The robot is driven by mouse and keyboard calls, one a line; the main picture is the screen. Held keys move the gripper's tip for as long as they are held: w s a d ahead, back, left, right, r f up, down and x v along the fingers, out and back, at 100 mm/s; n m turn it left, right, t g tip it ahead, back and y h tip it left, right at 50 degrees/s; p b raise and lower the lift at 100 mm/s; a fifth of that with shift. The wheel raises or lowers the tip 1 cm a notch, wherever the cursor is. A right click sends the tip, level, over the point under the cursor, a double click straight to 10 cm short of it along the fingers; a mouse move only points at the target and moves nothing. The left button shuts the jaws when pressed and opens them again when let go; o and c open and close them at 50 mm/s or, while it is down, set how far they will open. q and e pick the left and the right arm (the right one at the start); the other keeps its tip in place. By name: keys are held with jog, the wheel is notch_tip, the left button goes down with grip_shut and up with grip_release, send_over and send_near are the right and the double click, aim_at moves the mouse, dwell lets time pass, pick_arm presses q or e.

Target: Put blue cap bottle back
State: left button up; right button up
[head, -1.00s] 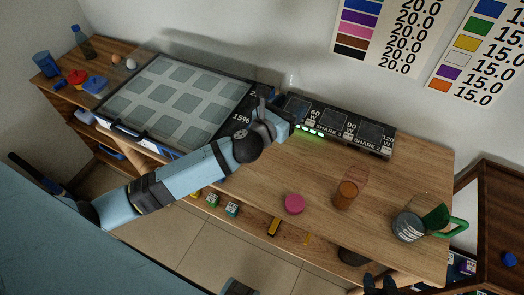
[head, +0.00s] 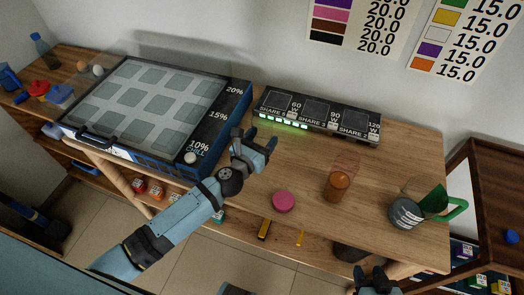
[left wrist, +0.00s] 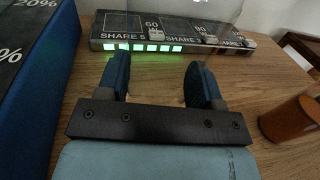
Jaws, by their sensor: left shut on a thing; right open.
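My left gripper (head: 268,142) is above the table, right of the chill tray and in front of the dark share panel. In the left wrist view its two fingers (left wrist: 158,78) stand apart around something clear and hard to see; a faint see-through shape (left wrist: 185,14) shows beyond them. I cannot make out a blue cap on it. My right gripper (head: 374,278) is open and empty at the bottom edge, partly cut off.
The chill tray (head: 240,108) fills the left of the table. The share panel (head: 318,118) with green lights stands at the back. A pink disc (head: 283,201), an amber cup (head: 337,188) and a grey-green jug (head: 405,213) stand right. Bare wood lies between.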

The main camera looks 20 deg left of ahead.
pick_arm(q)
notch_tip(320, 180, down, 4)
jog(key=shift+b, duration=1.2)
jog(key=shift+f, duration=0.15)
jog(key=o, duration=1.3)
